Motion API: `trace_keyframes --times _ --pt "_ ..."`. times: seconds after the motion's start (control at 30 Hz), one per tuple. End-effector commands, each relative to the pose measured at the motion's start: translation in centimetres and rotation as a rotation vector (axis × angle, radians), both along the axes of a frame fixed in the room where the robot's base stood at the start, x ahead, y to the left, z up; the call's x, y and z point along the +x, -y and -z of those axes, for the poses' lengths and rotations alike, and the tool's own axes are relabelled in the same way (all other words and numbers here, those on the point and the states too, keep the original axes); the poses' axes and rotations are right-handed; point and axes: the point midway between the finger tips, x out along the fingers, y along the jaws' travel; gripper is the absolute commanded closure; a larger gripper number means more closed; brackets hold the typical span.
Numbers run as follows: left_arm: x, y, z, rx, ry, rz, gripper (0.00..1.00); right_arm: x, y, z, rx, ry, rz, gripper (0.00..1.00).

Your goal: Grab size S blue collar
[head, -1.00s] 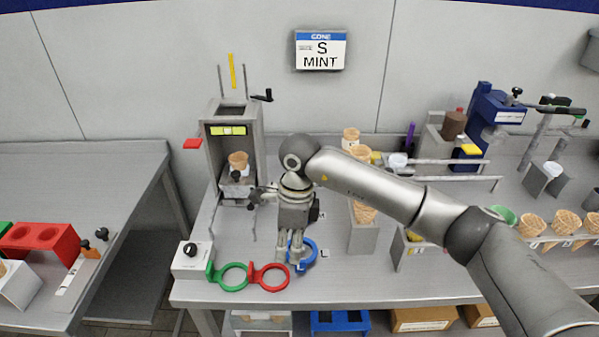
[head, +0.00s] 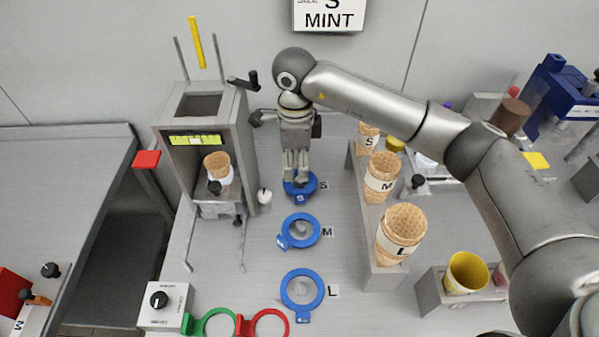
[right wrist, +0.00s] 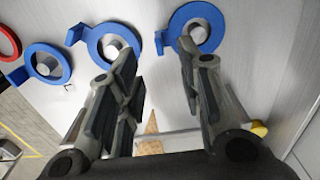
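The size S blue collar (head: 300,198) is a blue ring with a tab, lying at the back of a row of three, beside an "S" label. My right gripper (head: 297,179) points down over it and hides its back part. In the right wrist view the S collar (right wrist: 218,22) shows just beyond the right finger. The two fingers (right wrist: 155,75) are spread apart with nothing between them, so the gripper is open. The M collar (head: 316,231) and L collar (head: 320,290) lie nearer the front. My left gripper is not in view.
A grey cone stand (head: 374,255) with S, M and L cones rises right of the collars. A grey machine (head: 242,130) with a crank and a cone inside stands on the left. Green (head: 212,313) and red (head: 270,314) rings lie at the front.

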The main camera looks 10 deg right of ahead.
Motion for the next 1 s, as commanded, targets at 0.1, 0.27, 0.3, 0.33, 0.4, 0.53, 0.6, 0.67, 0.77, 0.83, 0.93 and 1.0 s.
trace_keyframes --times 0.1,0.27,0.3,0.33,0.4,0.53,0.6,0.67,0.77,0.83,0.93,1.0 --pt "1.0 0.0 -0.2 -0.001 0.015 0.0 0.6 -0.1 0.0 0.4 0.001 -0.003 0.0 0.66" --pt "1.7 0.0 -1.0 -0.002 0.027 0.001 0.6 -0.2 0.1 2.7 -0.001 -0.006 0.001 0.66" --pt "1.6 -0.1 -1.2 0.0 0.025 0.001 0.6 -0.2 0.1 3.3 -0.001 -0.005 0.001 0.66" --pt "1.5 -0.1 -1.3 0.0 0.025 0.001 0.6 -0.2 0.0 3.8 0.0 -0.005 0.001 0.66" --pt "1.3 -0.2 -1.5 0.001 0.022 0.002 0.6 -0.1 0.1 4.7 0.0 -0.003 0.001 0.66" --pt "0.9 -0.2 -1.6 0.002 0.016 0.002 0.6 -0.1 0.1 5.6 0.001 -0.003 0.0 0.66" --pt "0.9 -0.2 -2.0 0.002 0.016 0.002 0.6 -0.2 0.2 6.0 0.0 -0.003 0.001 0.66" --pt "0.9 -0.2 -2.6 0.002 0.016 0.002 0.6 -0.4 0.4 6.6 0.0 -0.005 0.002 0.66" --pt "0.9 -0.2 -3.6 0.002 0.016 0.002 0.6 -0.6 0.9 8.0 -0.001 -0.006 0.002 0.66" --pt "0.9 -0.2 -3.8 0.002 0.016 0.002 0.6 -0.7 0.9 9.2 0.0 -0.004 0.002 0.66" --pt "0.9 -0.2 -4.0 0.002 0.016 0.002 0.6 -0.6 0.9 10.3 0.001 -0.003 0.001 0.66" --pt "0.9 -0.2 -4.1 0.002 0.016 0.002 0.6 -0.6 1.0 10.7 -0.001 -0.002 0.001 0.66"
